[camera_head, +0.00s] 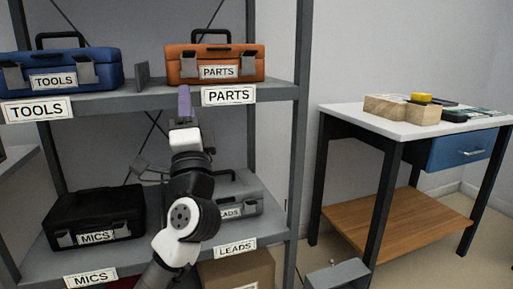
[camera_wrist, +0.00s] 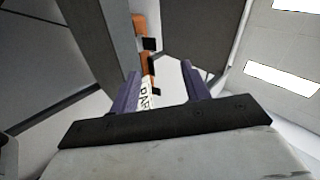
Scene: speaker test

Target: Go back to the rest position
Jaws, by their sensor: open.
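My gripper (camera_head: 184,102) is raised in front of the upper shelf, near the lower left corner of the orange PARTS case (camera_head: 215,66). In the wrist view its two purple fingers (camera_wrist: 163,88) stand apart with nothing held between them. Part of the orange case (camera_wrist: 139,24) and a white label (camera_wrist: 148,96) show beyond the gap between the fingers. Whether the gripper touches the shelf or the case cannot be told. My arm reaches up from the bottom of the head view and partly hides the grey LEADS case (camera_head: 238,198).
The blue TOOLS case (camera_head: 88,66) stands on the upper shelf (camera_head: 125,98). The black MICS case (camera_head: 95,213) stands on the lower shelf (camera_head: 135,260). At the right, a white-topped workbench (camera_head: 350,116) holds wooden blocks (camera_head: 400,109). A grey box (camera_head: 338,274) is at the bottom.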

